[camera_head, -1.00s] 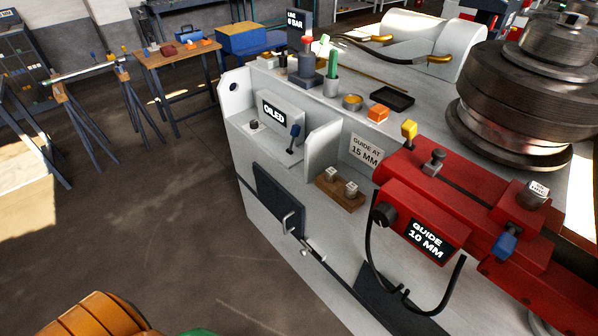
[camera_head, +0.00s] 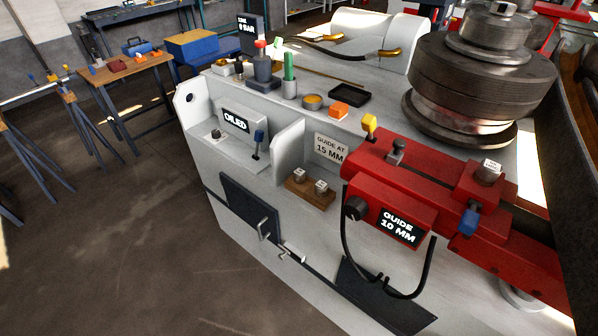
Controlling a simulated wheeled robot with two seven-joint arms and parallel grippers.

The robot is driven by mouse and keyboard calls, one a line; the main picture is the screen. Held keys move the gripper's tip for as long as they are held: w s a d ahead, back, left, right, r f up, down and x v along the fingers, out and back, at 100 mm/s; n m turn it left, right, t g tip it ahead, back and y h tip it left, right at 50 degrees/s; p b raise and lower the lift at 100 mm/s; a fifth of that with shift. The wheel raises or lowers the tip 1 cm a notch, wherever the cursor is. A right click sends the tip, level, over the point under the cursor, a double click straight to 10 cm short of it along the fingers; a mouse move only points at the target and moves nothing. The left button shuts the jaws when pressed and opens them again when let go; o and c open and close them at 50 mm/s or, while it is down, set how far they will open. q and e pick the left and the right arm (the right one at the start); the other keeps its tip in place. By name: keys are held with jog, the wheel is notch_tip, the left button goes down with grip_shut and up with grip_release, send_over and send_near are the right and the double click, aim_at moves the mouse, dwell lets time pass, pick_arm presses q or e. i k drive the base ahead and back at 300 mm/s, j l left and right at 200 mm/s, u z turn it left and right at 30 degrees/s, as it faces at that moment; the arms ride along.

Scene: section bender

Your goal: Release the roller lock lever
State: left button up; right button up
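Several levers are on the grey machine (camera_head: 245,195); no label names the roller lock. A yellow-tipped lever (camera_head: 369,125) and a black-knobbed lever (camera_head: 397,150) stand up from the red guide unit (camera_head: 355,165). A blue-handled lever (camera_head: 468,222) sits on its front right part. Another blue-handled lever (camera_head: 259,139) stands beside the "OILED" plate (camera_head: 235,121). The large steel roller stack (camera_head: 480,80) is at the upper right. Neither of my grippers is in view.
The red unit's plate reads "GUIDE 10 MM" (camera_head: 398,227); a sign reads "GUIDE AT 15 MM" (camera_head: 330,148). A black hose (camera_head: 347,255) loops below. A wooden block (camera_head: 309,189) sits on a ledge. A dark tilted surface (camera_head: 580,170) fills the right edge. Floor at left front is clear.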

aim_at(469, 222)
jog(key=z, duration=1.2)
